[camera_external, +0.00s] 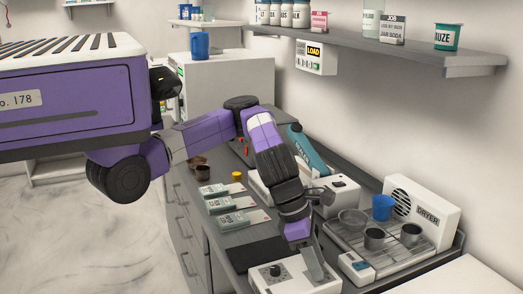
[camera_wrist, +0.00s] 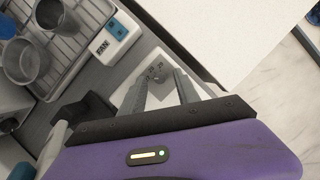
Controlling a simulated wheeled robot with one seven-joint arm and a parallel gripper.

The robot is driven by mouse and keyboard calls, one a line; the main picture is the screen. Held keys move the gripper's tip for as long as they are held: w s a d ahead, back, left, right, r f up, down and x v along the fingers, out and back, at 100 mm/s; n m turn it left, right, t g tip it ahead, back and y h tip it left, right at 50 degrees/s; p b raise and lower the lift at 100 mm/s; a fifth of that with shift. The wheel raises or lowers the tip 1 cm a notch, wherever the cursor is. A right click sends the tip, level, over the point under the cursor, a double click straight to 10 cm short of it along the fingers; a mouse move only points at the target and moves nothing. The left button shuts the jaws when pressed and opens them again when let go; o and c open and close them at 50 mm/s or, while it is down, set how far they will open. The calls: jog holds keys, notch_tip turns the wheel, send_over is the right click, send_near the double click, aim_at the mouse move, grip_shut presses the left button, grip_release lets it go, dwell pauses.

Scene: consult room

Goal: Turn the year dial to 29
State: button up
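In the wrist view, part of the box's pale face (camera_wrist: 150,68) with small printed marks shows by my gripper's fingers; the marks are too small to read surely.
A small FAN switch box (camera_external: 357,267) stands right of the dial box, in front of a drying rack (camera_external: 416,262) with metal cups and a blue cup (camera_external: 382,207). A dark mat (camera_external: 257,254) and several labelled cards (camera_external: 236,204) lie behind the dial box.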

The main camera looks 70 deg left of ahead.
jog(key=shift+d+f, duration=0.1)
jog(key=shift+f, duration=0.15)
grip_shut()
